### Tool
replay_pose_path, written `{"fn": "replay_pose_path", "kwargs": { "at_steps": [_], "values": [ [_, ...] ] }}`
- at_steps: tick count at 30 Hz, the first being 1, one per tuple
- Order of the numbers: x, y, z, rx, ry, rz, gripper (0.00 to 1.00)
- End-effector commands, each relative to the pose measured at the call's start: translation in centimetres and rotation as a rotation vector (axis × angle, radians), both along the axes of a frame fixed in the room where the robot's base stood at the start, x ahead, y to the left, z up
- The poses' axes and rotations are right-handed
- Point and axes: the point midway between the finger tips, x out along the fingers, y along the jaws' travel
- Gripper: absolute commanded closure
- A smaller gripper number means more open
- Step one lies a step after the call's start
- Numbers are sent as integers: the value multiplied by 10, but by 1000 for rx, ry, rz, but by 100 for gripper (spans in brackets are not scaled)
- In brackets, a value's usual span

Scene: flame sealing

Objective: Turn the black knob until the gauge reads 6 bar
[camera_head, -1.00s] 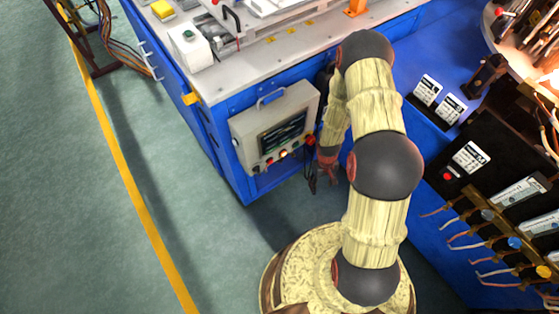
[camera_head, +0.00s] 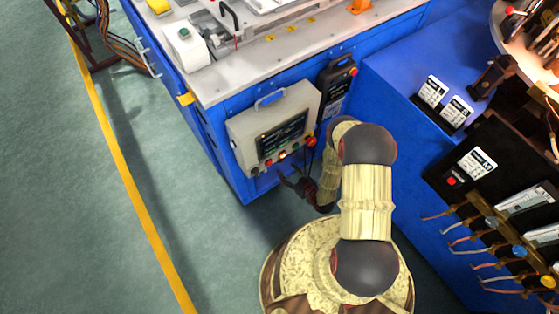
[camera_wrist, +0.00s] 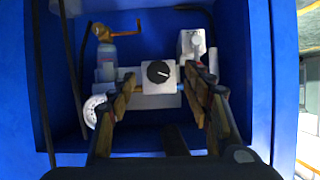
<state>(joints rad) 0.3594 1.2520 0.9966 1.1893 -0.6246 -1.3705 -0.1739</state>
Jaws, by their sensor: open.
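The black knob (camera_wrist: 158,72) shows in the wrist view, on the face of a pale block inside a blue recess. It has a white pointer mark. A white round gauge (camera_wrist: 94,108) sits left of and below the knob. My left finger covers part of it, and I cannot read its value. My gripper (camera_wrist: 160,78) is open, one finger on each side of the knob in the picture, with visible space on both sides. Whether the tips reach the knob's depth, I cannot tell. In the head view my gripper (camera_head: 300,187) is below the control panel; the knob is hidden there.
A bottle-shaped part with an orange handle (camera_wrist: 103,33) and a pale fitting (camera_wrist: 192,45) flank the knob. Blue recess walls and dark hoses stand close. The control panel (camera_head: 243,130) hangs above my gripper. Green floor (camera_head: 70,210) at left is open.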

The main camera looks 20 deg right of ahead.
Motion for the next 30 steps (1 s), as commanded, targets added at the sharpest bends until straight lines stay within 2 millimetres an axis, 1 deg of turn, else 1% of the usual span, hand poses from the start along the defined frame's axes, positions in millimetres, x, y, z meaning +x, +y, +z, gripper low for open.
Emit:
{"fn": "replay_pose_path", "kwargs": {
  "at_steps": [2, 5, 8, 12, 18, 24, 30],
  "values": [
    [5, 0, 8, 4, -35, -4, 50],
    [12, 1, 9, 1, -51, -4, 50],
    [22, 5, 3, -1, -50, 0, 50],
    [42, 11, -6, -1, -50, -1, 50],
    [65, 18, -16, -1, -49, -2, 50],
    [74, 21, -19, 0, -45, -5, 50],
    [75, 21, -19, 0, -45, -5, 50]
  ]
}}
